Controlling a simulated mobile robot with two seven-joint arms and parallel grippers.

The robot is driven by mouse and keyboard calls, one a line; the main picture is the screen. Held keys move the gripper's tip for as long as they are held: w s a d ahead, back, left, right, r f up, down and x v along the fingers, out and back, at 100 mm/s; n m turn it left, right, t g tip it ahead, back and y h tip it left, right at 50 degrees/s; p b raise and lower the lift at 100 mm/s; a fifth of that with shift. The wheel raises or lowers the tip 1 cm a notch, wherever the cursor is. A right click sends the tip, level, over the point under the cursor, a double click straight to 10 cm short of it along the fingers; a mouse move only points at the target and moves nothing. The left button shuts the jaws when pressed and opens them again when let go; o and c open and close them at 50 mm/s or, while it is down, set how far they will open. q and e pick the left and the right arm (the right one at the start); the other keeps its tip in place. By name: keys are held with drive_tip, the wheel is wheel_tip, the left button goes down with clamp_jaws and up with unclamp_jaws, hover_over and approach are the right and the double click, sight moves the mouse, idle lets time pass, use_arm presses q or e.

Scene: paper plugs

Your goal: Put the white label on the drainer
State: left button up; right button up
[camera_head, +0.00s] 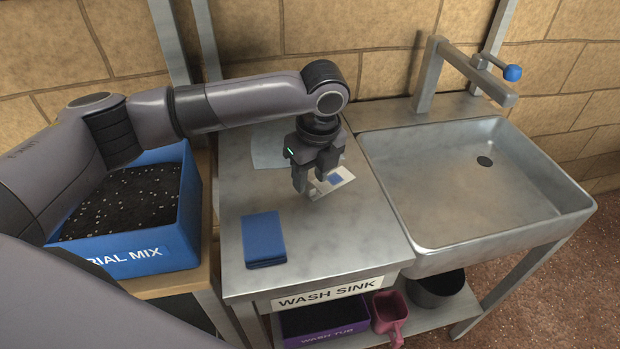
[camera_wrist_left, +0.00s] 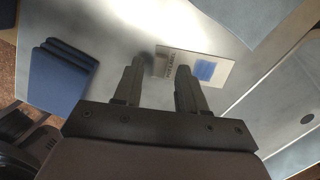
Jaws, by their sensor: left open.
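The white label (camera_head: 346,174) is a small flat card with a blue square, lying on the metal counter (camera_head: 330,245) beside the sink. In the left wrist view the label (camera_wrist_left: 222,72) lies just beyond my fingertips, partly in line with the right finger. My left gripper (camera_head: 308,188) points down over the label's near left part with its fingers apart and nothing between them; it also shows in the left wrist view (camera_wrist_left: 158,72). I cannot tell whether the fingertips touch the card. I cannot clearly identify a drainer. My right gripper is out of view.
A folded blue cloth (camera_head: 263,240) lies at the counter's left front. A pale flat sheet (camera_head: 268,147) lies behind my gripper. The empty sink basin (camera_head: 470,190) with its tap (camera_head: 470,68) is to the right. A blue soil bin (camera_head: 180,225) stands left.

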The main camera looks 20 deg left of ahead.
use_arm(q)
wheel_tip(320, 180, up, 10)
drive_tip(key=d, duration=0.1)
drive_tip(key=shift+s+d+r, duration=0.2)
drive_tip(key=shift+s, duration=0.25)
